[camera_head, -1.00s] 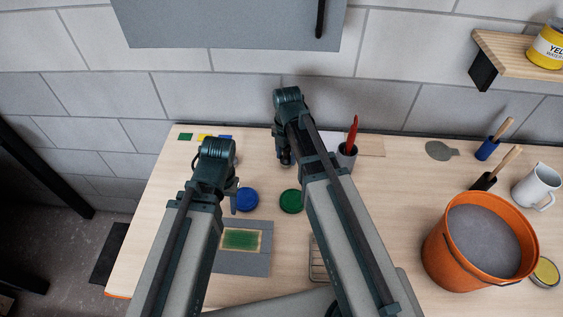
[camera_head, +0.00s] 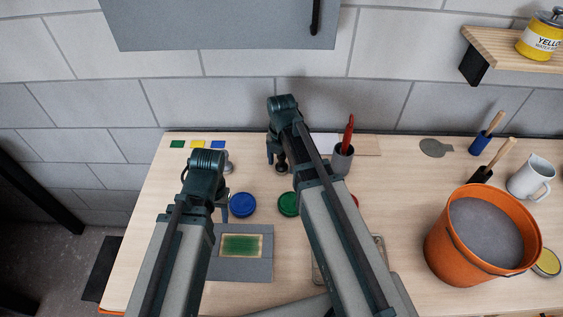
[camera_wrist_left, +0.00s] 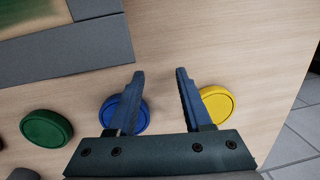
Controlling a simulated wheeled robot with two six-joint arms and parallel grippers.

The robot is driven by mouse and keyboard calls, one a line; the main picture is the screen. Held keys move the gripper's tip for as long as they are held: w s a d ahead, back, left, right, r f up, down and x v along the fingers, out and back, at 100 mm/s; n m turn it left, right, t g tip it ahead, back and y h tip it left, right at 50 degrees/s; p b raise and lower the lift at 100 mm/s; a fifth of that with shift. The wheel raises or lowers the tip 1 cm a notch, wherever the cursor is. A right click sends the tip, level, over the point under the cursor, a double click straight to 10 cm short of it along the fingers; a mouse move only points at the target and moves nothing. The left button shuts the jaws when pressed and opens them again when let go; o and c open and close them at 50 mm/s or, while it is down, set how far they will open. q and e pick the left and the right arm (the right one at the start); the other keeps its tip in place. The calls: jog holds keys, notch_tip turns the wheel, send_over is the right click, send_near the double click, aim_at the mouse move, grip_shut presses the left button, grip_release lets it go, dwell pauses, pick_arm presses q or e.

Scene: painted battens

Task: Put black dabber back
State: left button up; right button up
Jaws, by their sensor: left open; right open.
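The black dabber (camera_head: 483,173), with a black head and a pale wooden handle, is on the right of the bench in the head view, just behind the orange bucket. Its handle points up and right; neither gripper is near it. My left gripper (camera_head: 223,210) is on the left side of the bench. In the left wrist view its fingers (camera_wrist_left: 158,75) are apart and empty, over the bench between a blue lid (camera_wrist_left: 124,114) and a yellow lid (camera_wrist_left: 216,104). My right gripper (camera_head: 277,160) is at the back middle, open, left of the grey cup; its fingertips are partly hidden.
A blue dabber (camera_head: 480,143) stands behind the black one. The orange bucket (camera_head: 440,250), white jug (camera_head: 533,177) and a yellow tin lid (camera_head: 547,262) crowd the right. A grey cup (camera_head: 342,160) holds a red-handled tool. A green lid (camera_head: 288,204) lies between my arms.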

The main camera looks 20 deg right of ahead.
jog(key=shift+r, duration=0.1)
notch_tip(320, 180, up, 12)
jog(key=p, duration=1.2)
jog(key=shift+r, duration=0.15)
jog(key=shift+s+a+m, duration=0.2)
jog(key=shift+m, duration=0.1)
pick_arm(q)
notch_tip(320, 180, up, 12)
jog(key=shift+r, duration=0.15)
pick_arm(e)
jog(key=s+a+m, duration=0.5)
jog(key=s+m, duration=0.2)
jog(key=m, duration=0.4)
jog(key=s+a+m+h, duration=0.1)
jog(key=s+a+m, duration=0.4)
jog(key=m, duration=0.7)
jog(key=shift+s, duration=0.95)
